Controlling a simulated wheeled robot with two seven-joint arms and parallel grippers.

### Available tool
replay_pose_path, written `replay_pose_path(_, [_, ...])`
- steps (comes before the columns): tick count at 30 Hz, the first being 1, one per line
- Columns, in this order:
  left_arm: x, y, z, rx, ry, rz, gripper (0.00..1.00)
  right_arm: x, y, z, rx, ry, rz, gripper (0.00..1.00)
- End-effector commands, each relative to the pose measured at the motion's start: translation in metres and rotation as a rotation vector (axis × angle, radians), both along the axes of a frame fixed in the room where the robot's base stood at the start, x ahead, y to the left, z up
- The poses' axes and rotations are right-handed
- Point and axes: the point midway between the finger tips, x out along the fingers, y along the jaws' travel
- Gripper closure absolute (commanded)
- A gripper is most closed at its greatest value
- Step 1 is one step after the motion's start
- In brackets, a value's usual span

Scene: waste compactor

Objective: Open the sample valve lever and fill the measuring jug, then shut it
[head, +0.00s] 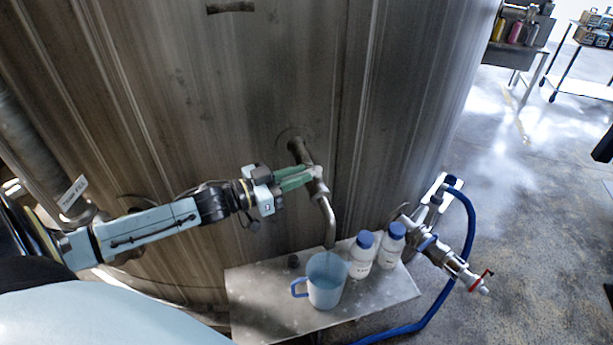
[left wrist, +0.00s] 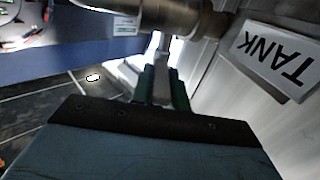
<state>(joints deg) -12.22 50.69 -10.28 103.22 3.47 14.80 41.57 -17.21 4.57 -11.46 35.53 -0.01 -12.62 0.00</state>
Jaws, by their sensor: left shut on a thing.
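The sample valve (head: 318,188) projects from the tank wall, with its curved spout (head: 329,225) pointing down. My left gripper (head: 308,176), with green fingers, is shut on the valve lever, which is mostly hidden by the fingers in the head view. In the left wrist view the grey lever (left wrist: 160,88) sits between the fingers. The blue-tinted measuring jug (head: 325,284) stands upright under the spout, handle to the left. Its inside looks bluish; I cannot tell the liquid level or whether liquid is flowing. My right gripper is not in view.
Further right are a pipe valve (head: 448,262) and a blue hose (head: 470,230). A TANK FILL sign hangs at left.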

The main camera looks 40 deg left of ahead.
Motion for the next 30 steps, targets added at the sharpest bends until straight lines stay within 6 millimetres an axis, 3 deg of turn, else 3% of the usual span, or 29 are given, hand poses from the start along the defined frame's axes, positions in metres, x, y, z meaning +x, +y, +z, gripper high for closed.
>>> replay_pose_path(12, [0.006, 0.009, -0.001, 0.002, -0.003, -0.189, 1.0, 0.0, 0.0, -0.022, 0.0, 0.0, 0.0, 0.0])
replay_pose_path(27, [0.006, 0.009, 0.0, -0.002, -0.003, -0.214, 1.0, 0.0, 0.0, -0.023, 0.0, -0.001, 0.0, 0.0])
replay_pose_path(28, [0.006, 0.009, 0.0, -0.002, -0.003, -0.214, 0.82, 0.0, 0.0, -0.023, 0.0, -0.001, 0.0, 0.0])
replay_pose_path(30, [0.006, 0.009, 0.0, -0.002, -0.003, -0.214, 0.73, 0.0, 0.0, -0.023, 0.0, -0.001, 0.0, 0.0])
